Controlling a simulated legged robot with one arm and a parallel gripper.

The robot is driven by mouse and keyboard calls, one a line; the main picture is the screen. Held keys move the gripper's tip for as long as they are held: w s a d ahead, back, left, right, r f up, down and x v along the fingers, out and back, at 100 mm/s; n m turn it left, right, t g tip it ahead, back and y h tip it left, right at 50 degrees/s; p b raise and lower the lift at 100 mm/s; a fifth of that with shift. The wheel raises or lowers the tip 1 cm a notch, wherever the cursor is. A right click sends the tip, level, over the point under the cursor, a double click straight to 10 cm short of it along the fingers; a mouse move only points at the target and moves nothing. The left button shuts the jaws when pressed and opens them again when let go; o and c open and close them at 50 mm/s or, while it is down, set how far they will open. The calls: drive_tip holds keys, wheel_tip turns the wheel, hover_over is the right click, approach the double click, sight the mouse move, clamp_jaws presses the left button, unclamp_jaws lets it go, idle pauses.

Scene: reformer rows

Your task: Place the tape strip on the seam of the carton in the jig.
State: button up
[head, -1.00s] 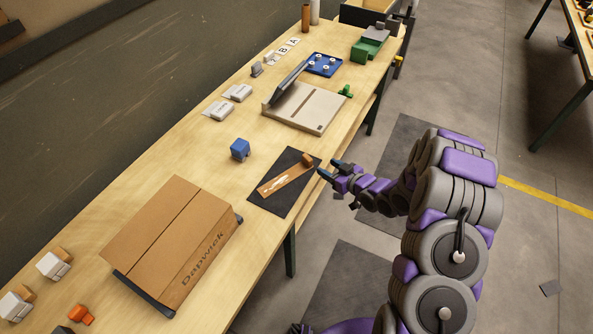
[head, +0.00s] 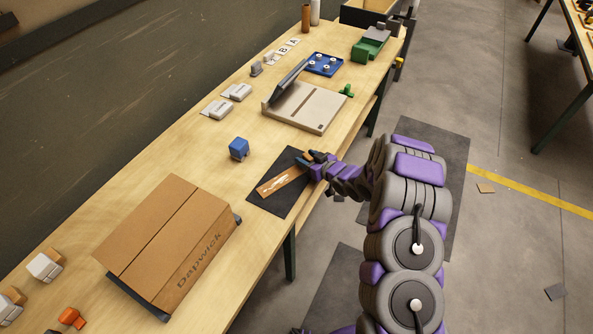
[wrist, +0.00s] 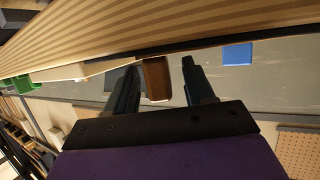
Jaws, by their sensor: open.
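The tape strip (head: 283,182) is a brown strip with pale marks, lying on a black mat (head: 264,199) near the table's front edge. A raised brown tab stands at its far right end and shows in the wrist view (wrist: 156,80). My gripper (head: 312,155) is open over that end; in the wrist view the tab sits between the two dark fingers, with gaps beside it. The carton (head: 150,227) is a closed brown box marked "Dapwick", with a seam along its top. It rests in the dark jig (head: 150,308), whose corners show at its base.
A blue block (head: 239,148) stands left of the mat. A beige device with a raised dark lid (head: 305,107) lies beyond it. White and orange blocks are at the near left. The table between mat and carton is clear.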

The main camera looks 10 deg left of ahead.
clamp_jaws()
idle(0.5)
